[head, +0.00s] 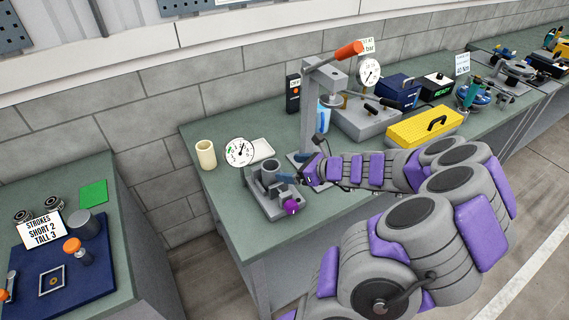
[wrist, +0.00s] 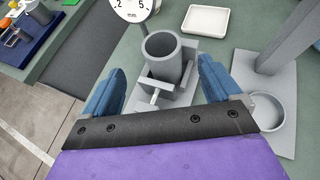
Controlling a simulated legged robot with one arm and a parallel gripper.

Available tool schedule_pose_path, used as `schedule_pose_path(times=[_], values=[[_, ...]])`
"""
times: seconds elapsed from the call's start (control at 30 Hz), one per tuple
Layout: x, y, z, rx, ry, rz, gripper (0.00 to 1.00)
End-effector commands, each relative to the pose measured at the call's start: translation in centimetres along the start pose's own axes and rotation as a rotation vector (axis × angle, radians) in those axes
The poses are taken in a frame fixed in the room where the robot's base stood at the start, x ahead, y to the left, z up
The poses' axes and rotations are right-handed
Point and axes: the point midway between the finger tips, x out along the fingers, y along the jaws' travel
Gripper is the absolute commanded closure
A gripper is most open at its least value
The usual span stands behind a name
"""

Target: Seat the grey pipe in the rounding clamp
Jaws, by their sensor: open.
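The grey pipe (head: 268,172) is a short, hollow cylinder standing upright in the grey rounding clamp (head: 272,205), which has a purple knob at its front. The pipe's open top shows clearly in the wrist view (wrist: 163,56), with the clamp's blocks and a small T-shaped screw handle (wrist: 154,96) around its lower part. Whether its bottom rests fully down is hidden. My gripper (wrist: 157,72) is open, with one blue finger on each side of the pipe and clamp and visible gaps to the pipe. In the head view my gripper is at the clamp's right.
A dial gauge (head: 239,152), a white tray (head: 262,149) and a beige cylinder (head: 206,154) stand behind and left. A tall press with an orange handle (head: 348,50) rises close on the right, with a round dish (wrist: 267,112) at its base. Green bench is clear at left.

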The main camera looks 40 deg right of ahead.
Motion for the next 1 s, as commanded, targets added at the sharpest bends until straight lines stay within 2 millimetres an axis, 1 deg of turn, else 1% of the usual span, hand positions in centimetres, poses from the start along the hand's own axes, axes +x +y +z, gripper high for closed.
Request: schedule_pose_path(times=[0.03, 0.2, 0.4, 0.47, 0.53, 0.57, 0.67, 0.7, 0.77, 0.8, 0.87, 0.9, 0.97, 1.0], values=[[-0.8, -0.1, 0.1, 0.001, -0.001, -0.002, 0.09], [-2.2, -0.5, -0.2, 0.004, -0.001, 0.002, 0.09], [-2.5, -0.4, -0.2, 0.0, 0.0, 0.006, 0.09], [-2.2, 0.2, 0.3, -0.027, 0.002, 0.023, 0.09], [-1.4, 2.1, 1.7, -0.107, 0.007, 0.073, 0.09], [-1.0, 3.5, 2.5, -0.159, 0.011, 0.106, 0.09], [0.6, 10.2, 5.5, -0.406, 0.026, 0.267, 0.09], [1.0, 13.4, 6.5, -0.527, 0.033, 0.343, 0.09], [1.1, 18.2, 7.6, -0.713, 0.04, 0.462, 0.09], [0.8, 21.2, 7.9, -0.831, 0.043, 0.543, 0.09], [0.1, 25.2, 8.0, -1.008, 0.047, 0.658, 0.09], [-0.7, 27.7, 7.7, -1.119, 0.049, 0.74, 0.09], [-2.2, 30.8, 7.1, -1.286, 0.051, 0.855, 0.09], [-3.3, 32.5, 6.5, -1.39, 0.05, 0.934, 0.09]])
